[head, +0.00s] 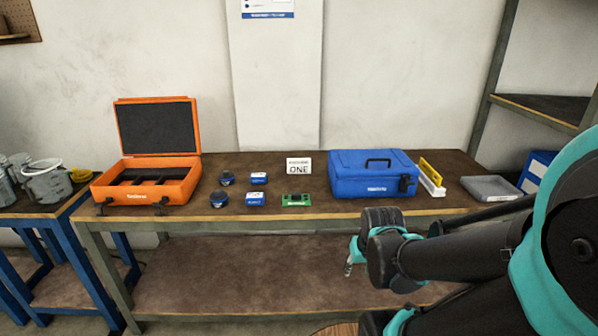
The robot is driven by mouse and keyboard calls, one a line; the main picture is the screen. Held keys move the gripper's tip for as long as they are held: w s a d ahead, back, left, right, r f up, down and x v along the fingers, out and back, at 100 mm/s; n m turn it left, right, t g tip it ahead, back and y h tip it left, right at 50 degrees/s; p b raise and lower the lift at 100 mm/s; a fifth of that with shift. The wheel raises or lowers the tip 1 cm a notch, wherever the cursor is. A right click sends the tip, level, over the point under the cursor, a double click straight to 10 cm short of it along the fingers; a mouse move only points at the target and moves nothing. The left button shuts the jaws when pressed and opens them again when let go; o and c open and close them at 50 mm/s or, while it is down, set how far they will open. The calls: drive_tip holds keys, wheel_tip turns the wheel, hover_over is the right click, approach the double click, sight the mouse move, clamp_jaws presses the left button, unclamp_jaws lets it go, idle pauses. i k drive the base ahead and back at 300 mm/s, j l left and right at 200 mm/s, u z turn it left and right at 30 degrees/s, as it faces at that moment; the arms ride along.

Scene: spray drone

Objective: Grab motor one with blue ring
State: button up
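Two small dark round parts with blue on them, which look like motors, sit on the brown workbench (330,204). One motor (219,199) is near the front edge and the other motor (227,178) is just behind it. A white sign (299,166) reading "ONE" stands behind them to the right. My gripper (349,268) hangs in front of the bench edge, to the right of and apart from the motors. It is small and partly hidden by my arm, so its finger opening cannot be made out.
Two blue-and-white boxes (255,199) (259,178) and a green circuit board (297,200) lie beside the motors. An open orange case (148,194) stands left. A closed blue toolbox (365,186), a yellow-and-white item (431,178) and a grey tray (491,188) are right.

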sight(219, 199)
drive_tip(key=i+j+u, duration=0.25)
drive_tip(key=j, duration=0.25)
drive_tip(key=i+j+u, duration=0.25)
drive_tip(key=j, duration=0.2)
drive_tip(key=z, duration=0.35)
drive_tip(key=i+j+z, duration=0.15)
drive_tip(key=i+j, duration=0.15)
